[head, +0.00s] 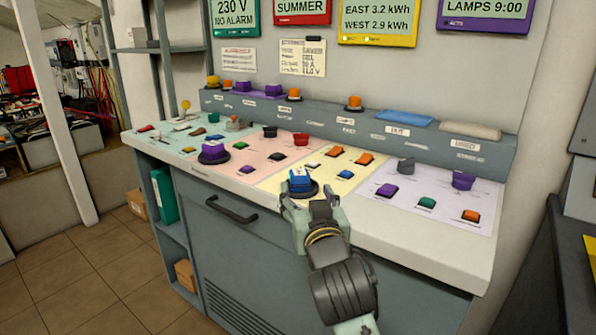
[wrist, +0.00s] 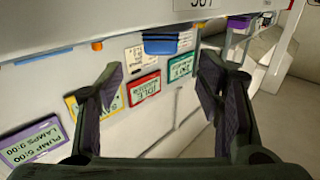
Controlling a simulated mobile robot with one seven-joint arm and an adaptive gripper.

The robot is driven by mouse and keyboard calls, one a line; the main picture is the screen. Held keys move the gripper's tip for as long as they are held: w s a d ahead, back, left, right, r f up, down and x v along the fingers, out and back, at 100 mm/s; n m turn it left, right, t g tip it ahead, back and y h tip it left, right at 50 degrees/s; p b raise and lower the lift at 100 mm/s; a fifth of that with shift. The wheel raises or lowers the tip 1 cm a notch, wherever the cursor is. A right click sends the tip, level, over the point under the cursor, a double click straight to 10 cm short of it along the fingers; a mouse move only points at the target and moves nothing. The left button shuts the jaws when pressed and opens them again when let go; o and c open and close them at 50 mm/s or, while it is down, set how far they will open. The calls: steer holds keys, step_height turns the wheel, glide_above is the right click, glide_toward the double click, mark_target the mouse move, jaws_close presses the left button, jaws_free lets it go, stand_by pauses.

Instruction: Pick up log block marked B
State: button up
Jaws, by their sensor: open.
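I cannot read a letter B on any block, so I cannot tell which piece is the log block. Two purple blocks (head: 258,88) sit on the raised ledge at the back of the console. A blue piece (head: 300,181) on a dark round base stands on the yellow panel, just beyond my gripper in the head view. My gripper (head: 309,200) is at the console's front edge, its fingers apart. In the wrist view my gripper (wrist: 161,75) is open with nothing between the fingers. Part of the panel is hidden behind it.
The console top (head: 385,220) carries several coloured buttons and knobs, including a large purple one (head: 213,152). A blue pad (head: 404,120) and a grey cloth (head: 470,130) lie on the ledge. Lit displays (head: 378,22) hang above. Tiled floor (head: 95,265) is clear at left.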

mark_target(301, 177)
steer(key=w, duration=0.3)
steer(key=shift+w+a+p, duration=0.2)
steer(key=shift+a+p, duration=0.15)
steer(key=shift+p, duration=0.05)
steer(key=shift+w+a+r+p, duration=0.15)
steer(key=shift+w+p, duration=0.15)
steer(key=shift+w, duration=0.6)
steer(key=shift+w+a+f+p, duration=0.1)
steer(key=shift+w+p, duration=0.25)
steer(key=shift+w, duration=0.5)
steer(key=shift+w+a+r+p, duration=0.15)
steer(key=shift+w+p, duration=0.15)
steer(key=shift+w, duration=0.6)
steer(key=shift+c, duration=0.4)
steer(key=c, duration=1.3)
